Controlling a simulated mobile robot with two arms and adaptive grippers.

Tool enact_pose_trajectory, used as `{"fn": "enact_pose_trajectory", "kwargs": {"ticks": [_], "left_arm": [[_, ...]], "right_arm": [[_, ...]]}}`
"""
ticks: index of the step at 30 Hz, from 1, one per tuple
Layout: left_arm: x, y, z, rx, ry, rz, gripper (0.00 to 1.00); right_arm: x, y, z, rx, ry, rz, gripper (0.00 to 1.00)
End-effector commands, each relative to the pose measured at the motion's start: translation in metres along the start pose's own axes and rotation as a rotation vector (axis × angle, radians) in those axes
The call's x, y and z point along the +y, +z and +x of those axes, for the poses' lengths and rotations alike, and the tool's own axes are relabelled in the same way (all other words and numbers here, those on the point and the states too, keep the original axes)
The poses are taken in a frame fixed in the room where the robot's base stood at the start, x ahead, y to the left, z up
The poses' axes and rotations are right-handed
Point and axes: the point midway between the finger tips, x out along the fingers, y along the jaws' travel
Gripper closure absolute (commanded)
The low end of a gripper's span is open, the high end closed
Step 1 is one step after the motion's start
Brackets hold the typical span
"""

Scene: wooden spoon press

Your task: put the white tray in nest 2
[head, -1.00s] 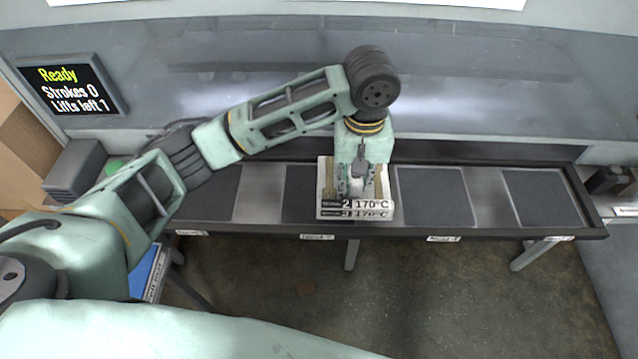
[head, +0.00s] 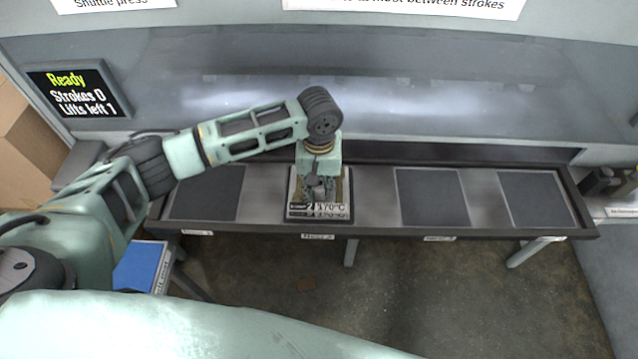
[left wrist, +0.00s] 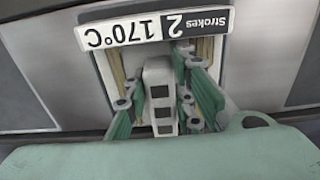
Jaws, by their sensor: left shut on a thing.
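The white tray (head: 294,198) carries wooden pieces and a front label reading 170°C. My left gripper (head: 322,190) is shut on the tray from above. The tray is over the dark pad of nest 2 (head: 348,212), second from the left, with pad showing at its sides. I cannot tell whether it touches the pad. In the left wrist view the tray's label (left wrist: 155,28) reads "Strokes 2 170°C" upside down, and the fingers (left wrist: 165,95) are among the wooden pieces. My right gripper is not in view.
Nest 1 (head: 207,195) at left and the two pads at right, nest 3 (head: 433,198) and the last one (head: 537,200), are empty. The screen (head: 78,92) reads Ready, Strokes 0, Lifts left 1. A blue item (head: 143,268) lies below left.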

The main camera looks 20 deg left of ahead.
Motion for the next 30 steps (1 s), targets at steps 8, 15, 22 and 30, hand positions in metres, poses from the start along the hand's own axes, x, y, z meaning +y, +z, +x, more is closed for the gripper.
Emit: {"fn": "enact_pose_trajectory", "kwargs": {"ticks": [8, 15, 22, 30], "left_arm": [[0.001, 0.000, 0.002, 0.000, 0.001, 0.000, 0.73], [0.000, 0.000, 0.002, 0.000, 0.001, 0.000, 0.58], [0.000, 0.000, 0.001, 0.001, 0.001, 0.000, 0.58], [0.001, -0.002, -0.030, 0.005, 0.005, 0.000, 0.58]], "right_arm": [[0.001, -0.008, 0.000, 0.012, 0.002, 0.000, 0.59], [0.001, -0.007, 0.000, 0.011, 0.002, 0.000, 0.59], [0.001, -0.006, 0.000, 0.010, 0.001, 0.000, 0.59], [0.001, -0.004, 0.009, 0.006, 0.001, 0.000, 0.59]]}}
